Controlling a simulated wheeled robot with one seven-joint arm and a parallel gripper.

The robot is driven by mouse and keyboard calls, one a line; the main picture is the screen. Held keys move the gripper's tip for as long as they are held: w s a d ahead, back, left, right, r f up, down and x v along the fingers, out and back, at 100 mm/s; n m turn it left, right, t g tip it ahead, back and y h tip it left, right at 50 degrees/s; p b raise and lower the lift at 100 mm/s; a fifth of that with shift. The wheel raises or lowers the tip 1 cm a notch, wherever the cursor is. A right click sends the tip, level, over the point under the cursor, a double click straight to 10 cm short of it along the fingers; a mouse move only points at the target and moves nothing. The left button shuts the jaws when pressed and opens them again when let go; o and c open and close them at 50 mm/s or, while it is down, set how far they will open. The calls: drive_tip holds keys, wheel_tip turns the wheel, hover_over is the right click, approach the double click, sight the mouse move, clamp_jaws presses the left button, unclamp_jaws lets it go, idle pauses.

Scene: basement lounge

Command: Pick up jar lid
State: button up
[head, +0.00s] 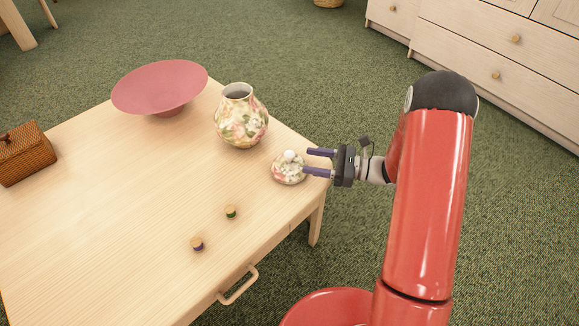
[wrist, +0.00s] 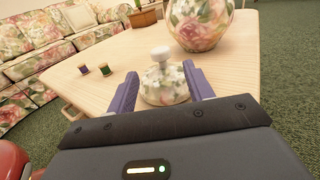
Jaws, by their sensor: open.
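The jar lid (head: 288,172) is a round floral lid with a white knob, lying knob up near the right corner of the wooden table. It also shows in the wrist view (wrist: 165,88). My gripper (head: 312,162) is open and reaches in from the right, its purple fingers pointing at the lid. In the wrist view the lid appears between and just ahead of the two fingertips (wrist: 160,82). I cannot tell whether a finger touches it. The matching floral jar (head: 241,118) stands open-topped and upright just behind the lid.
A pink bowl (head: 160,87) stands at the table's back, and a wicker basket (head: 22,155) at the left. Two small thread spools, green (head: 231,212) and purple (head: 197,244), sit near the front edge. The middle of the table (head: 130,200) is clear.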

sight(289, 153)
drive_tip(key=a, duration=0.2)
drive_tip(key=w+a, duration=0.1)
drive_tip(key=a, duration=0.4)
drive_tip(key=shift+w+r, duration=0.2)
drive_tip(key=shift+w, duration=0.1)
drive_tip(key=shift+c, duration=0.4)
clamp_jaws()
drive_tip(key=shift+r, duration=0.1)
